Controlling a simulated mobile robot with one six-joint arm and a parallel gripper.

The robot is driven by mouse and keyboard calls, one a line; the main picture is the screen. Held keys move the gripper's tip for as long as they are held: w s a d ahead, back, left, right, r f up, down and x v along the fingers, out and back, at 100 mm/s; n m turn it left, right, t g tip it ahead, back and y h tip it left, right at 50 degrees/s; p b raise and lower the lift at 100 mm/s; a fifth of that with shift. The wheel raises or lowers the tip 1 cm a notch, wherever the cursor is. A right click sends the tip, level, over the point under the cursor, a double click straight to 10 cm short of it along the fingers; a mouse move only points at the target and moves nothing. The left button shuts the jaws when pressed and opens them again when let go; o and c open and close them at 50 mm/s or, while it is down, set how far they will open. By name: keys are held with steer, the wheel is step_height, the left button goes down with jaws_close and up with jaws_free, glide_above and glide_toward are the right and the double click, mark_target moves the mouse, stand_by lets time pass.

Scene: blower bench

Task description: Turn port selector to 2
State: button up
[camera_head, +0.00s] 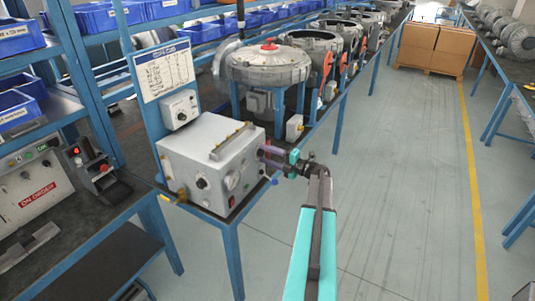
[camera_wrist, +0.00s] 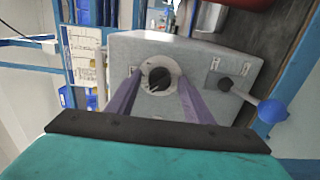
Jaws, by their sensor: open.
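In the wrist view a round dark knob on a pale circular plate, which looks like the port selector (camera_wrist: 159,79), sits on a face of the grey box (camera_wrist: 212,54). A pale mark shows on the knob, but port numbers are too small to read. My gripper (camera_wrist: 160,75) is open, its two purple fingers on either side of the knob; I cannot tell whether they touch it. In the head view my gripper (camera_head: 261,154) reaches the right side of the grey box (camera_head: 193,142), and the knob there is hidden.
A lever with a blue ball end (camera_wrist: 272,111) sticks out to the right of the knob, near my right finger. A sign board (camera_head: 163,70) stands behind the box. Blower housings (camera_head: 268,66) line the bench beyond. The floor (camera_head: 400,150) at right is clear.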

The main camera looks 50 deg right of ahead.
steer(key=c, duration=1)
steer(key=shift+c, duration=0.2)
